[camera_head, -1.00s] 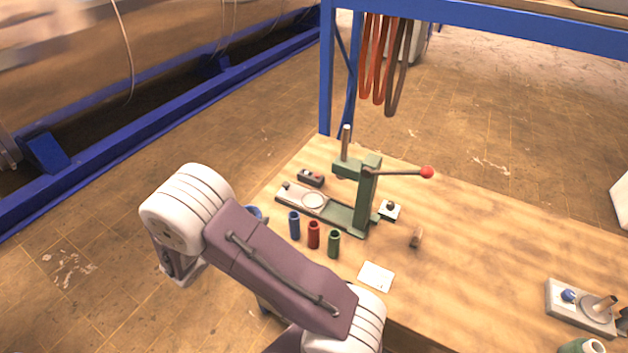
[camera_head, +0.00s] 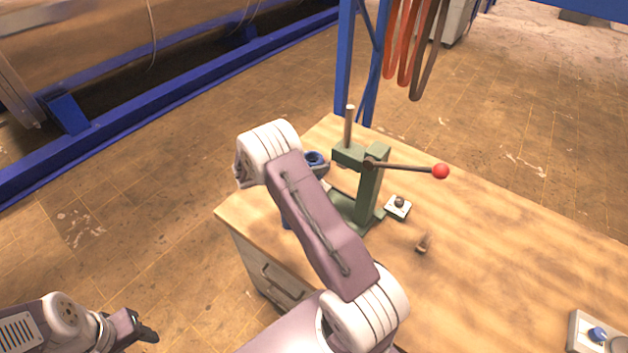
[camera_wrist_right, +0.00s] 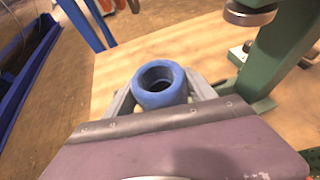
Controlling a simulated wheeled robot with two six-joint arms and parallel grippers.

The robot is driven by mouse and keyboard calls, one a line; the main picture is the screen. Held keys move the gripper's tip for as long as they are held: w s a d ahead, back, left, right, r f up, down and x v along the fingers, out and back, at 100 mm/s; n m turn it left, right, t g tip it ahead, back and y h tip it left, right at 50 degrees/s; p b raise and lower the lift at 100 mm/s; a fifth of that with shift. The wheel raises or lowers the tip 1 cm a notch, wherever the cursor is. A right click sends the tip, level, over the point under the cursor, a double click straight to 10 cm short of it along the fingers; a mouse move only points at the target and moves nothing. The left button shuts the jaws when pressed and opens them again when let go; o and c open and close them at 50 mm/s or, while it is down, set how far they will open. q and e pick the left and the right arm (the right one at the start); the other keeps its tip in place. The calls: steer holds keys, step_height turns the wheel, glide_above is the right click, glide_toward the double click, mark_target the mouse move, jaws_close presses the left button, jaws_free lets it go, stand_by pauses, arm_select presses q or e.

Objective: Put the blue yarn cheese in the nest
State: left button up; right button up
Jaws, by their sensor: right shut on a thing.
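The blue yarn cheese (camera_wrist_right: 160,86), a thick blue ring with a dark hollow bore, is held between the fingers of my right gripper (camera_wrist_right: 160,98) in the right wrist view. In the head view the cheese (camera_head: 314,157) shows beyond my right forearm, to the left of the green press (camera_head: 368,182), with the right gripper (camera_head: 318,167) around it. It appears raised above the bench. My left gripper (camera_head: 142,328) is at lower left, away from the bench; its opening is unclear. The nest cannot be made out; my right arm covers most of the press base.
The press's lever with a red knob (camera_head: 440,171) sticks out to the right. In the wrist view its column (camera_wrist_right: 285,50) and ram (camera_wrist_right: 250,14) stand close on the right. A small wooden piece (camera_head: 423,243) lies on the workbench (camera_head: 490,260). The bench's right middle is mostly clear.

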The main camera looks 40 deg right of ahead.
step_height(320, 180, down, 6)
steer(key=shift+d+f, duration=0.1)
steer(key=shift+w+d, duration=0.1)
steer(key=shift+f, duration=0.25)
arm_select(q)
steer(key=shift+d+r, duration=0.15)
steer(key=shift+r, duration=0.1)
arm_select(e)
steer(key=o, duration=1.5)
steer(key=shift+r, duration=0.1)
arm_select(q)
steer(key=shift+w, duration=0.1)
arm_select(e)
steer(key=shift+o, duration=0.2)
